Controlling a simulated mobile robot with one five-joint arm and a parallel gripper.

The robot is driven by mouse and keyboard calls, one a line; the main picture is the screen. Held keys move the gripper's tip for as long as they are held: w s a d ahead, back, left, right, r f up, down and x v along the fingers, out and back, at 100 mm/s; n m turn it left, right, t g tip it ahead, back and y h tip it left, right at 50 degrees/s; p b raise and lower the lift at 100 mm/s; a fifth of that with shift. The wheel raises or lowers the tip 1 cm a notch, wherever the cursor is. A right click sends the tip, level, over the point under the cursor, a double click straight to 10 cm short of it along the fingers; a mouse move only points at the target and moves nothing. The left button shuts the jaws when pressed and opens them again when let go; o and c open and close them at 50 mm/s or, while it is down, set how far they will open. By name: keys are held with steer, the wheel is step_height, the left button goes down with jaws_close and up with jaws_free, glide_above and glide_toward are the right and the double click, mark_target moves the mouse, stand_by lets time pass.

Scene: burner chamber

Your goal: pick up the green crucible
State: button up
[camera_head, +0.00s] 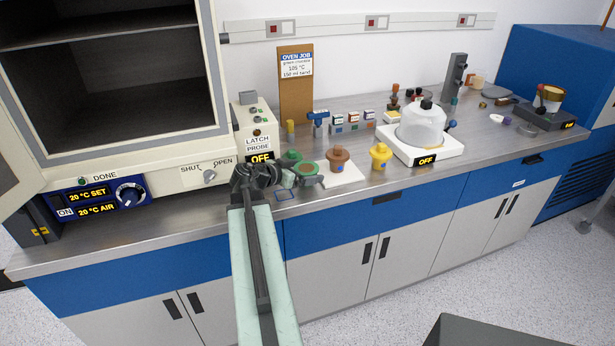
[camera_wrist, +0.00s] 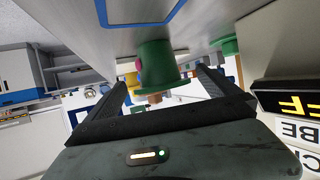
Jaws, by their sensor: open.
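In the wrist view, the green crucible (camera_wrist: 156,66) appears upside down, just ahead of and between the spread fingertips of my gripper (camera_wrist: 165,84). My gripper is open and holds nothing. Whether the fingers flank its sides cannot be told. A second green object (camera_head: 292,155) stands just behind; in the wrist view it is to the right (camera_wrist: 226,45).
A brown crucible (camera_head: 338,159) stands close on the right, and a yellow crucible (camera_head: 381,157) further right. The latch probe box (camera_head: 254,135) and oven (camera_head: 120,168) are left. A blue square outline (camera_head: 287,195) marks the bench in front. A hotplate (camera_head: 447,146) holds a vessel.

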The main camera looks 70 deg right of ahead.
mark_target(306, 169)
steer(key=b+x, duration=0.1)
steer(key=x, duration=0.3)
steer(key=shift+w, duration=0.1)
steer(key=shift+r, duration=0.1)
steer(key=c, duration=1.5)
steer(key=shift+r, duration=0.1)
step_height(306, 169, up, 10)
steer(key=p, duration=1)
